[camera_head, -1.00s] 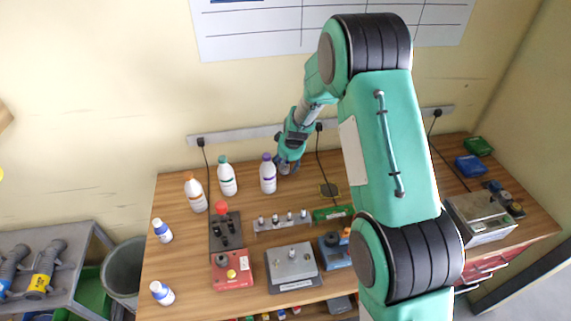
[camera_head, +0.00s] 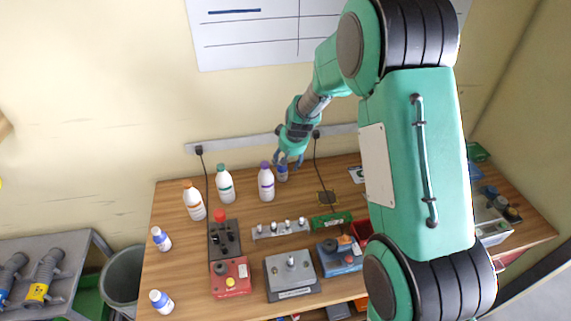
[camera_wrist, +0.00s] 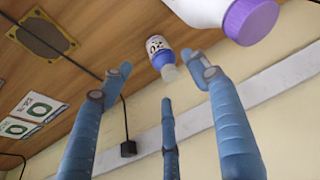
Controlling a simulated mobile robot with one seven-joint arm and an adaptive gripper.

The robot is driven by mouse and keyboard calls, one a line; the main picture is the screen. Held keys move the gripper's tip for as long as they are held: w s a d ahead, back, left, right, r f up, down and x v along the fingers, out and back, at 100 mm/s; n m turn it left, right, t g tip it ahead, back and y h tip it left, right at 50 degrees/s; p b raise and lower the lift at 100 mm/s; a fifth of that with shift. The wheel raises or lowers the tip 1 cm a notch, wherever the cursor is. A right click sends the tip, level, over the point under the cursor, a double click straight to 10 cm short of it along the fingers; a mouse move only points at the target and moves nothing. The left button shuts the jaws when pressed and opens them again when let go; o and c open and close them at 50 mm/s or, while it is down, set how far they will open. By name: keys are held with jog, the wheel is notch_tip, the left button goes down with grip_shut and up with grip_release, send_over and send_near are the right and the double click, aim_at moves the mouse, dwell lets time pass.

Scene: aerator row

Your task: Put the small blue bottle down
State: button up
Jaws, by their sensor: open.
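The small blue bottle (camera_head: 282,173), white with blue, stands upright on the wooden table (camera_head: 180,264) near the back wall, right of the purple-capped bottle (camera_head: 266,184). My gripper (camera_head: 290,160) is open just above it. In the wrist view the small blue bottle (camera_wrist: 157,50) appears upside down, its cap pointing toward my three spread fingers (camera_wrist: 165,80). A gap shows between the fingers and the bottle. Nothing is held.
The purple-capped bottle (camera_wrist: 225,12) is close beside my gripper. Green-capped (camera_head: 224,186) and orange-capped (camera_head: 194,202) bottles stand further left. Switch boxes (camera_head: 230,277) fill the front. A cable (camera_head: 320,170) hangs right of the gripper.

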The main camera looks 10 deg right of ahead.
jog(key=shift+v, duration=0.95)
jog(key=s+r, duration=2)
jog(key=r, duration=0.2)
jog(key=s+d+r+m, duration=0.1)
jog(key=s+r, duration=0.2)
jog(key=s, duration=1)
jog(key=s+d+r+m+t, duration=0.1)
jog(key=s+r, duration=0.2)
jog(key=s, duration=1.1)
jog(key=shift+d+r+h, duration=0.2)
jog(key=shift+d+h, duration=0.15)
jog(key=shift+h, duration=0.05)
jog(key=shift+f, duration=0.1)
